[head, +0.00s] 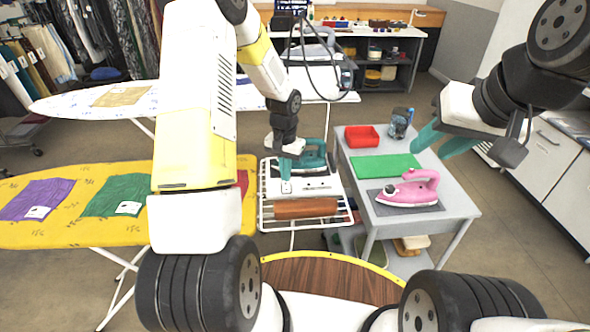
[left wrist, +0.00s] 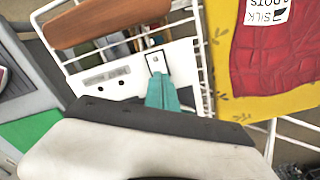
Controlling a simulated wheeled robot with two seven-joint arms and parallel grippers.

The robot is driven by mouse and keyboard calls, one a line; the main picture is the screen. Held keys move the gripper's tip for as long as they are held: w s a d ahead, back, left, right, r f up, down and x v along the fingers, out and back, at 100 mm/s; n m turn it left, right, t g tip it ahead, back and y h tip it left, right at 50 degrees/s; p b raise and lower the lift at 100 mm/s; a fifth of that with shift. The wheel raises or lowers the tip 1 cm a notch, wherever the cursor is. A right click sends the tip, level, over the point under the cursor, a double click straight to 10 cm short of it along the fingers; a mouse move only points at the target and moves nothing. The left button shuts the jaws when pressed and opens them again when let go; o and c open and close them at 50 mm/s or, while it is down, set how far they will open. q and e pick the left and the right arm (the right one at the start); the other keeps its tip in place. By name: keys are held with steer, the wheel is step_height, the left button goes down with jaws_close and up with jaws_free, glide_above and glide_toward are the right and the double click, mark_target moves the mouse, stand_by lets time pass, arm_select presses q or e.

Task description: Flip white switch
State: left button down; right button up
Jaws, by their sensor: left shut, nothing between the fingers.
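A white panel (head: 315,187) on a white wire rack carries a teal iron. In the left wrist view, a small white switch (left wrist: 156,62) with a dark mark sits on the white panel (left wrist: 185,60). My left gripper (head: 286,187) is over the panel, pointing down, its teal fingers together and empty. In the left wrist view, its fingertips (left wrist: 160,80) are just beside the switch; I cannot tell whether they touch it. In the head view the fingers largely hide the switch. My right gripper (head: 445,142) hangs above the grey table's right side, its teal fingers apart and empty.
The teal iron (head: 313,157) is close behind my left gripper. A yellow ironing board (head: 80,170) with cloth pieces stands at left.

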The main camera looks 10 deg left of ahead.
arm_select(q)
steer(key=shift+f, duration=0.9)
stand_by(0.3)
steer(key=shift+r, duration=3.5)
step_height(320, 180, up, 10)
steer(key=t, duration=0.1)
glide_above(283, 191)
steer(key=s+r+n+t, duration=0.1)
steer(key=s+r+t, duration=0.1)
steer(key=s+r, duration=0.6)
steer(key=s+d+r+t+h, duration=0.1)
steer(key=s+r, duration=0.3)
steer(key=s, duration=0.2)
steer(key=s+d+r+n+t+h, duration=0.1)
steer(key=s+r+t, duration=0.1)
steer(key=s, duration=0.5)
steer(key=shift+d+r, duration=0.25)
steer(key=shift+r, duration=0.6)
